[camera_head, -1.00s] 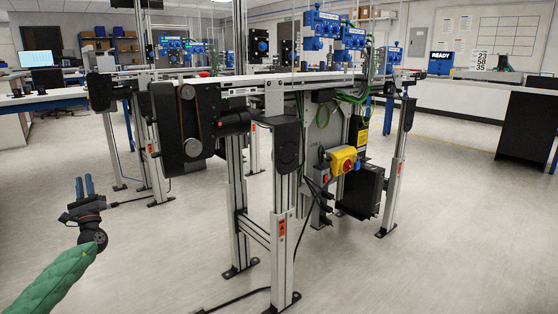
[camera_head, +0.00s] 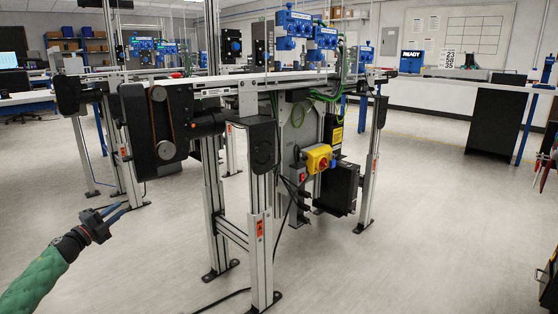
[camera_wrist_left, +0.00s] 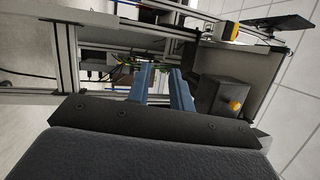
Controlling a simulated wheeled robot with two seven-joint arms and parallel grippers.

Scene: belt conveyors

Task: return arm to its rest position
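My left gripper (camera_head: 122,208) is at the lower left in the head view, at the end of my green-sleeved arm. Its blue fingers point right and slightly up, over bare floor and left of the conveyor's front legs. In the left wrist view its two fingers (camera_wrist_left: 163,82) stand apart with a gap between them and nothing held. Behind them show metal frame parts and a grey box. My right gripper is not in view.
A belt conveyor (camera_head: 235,87) on metal legs stands ahead, with a black motor end (camera_head: 150,125) and a yellow switch box (camera_head: 319,158). A cable lies on the floor by the front legs. The floor (camera_head: 430,230) to the right is open.

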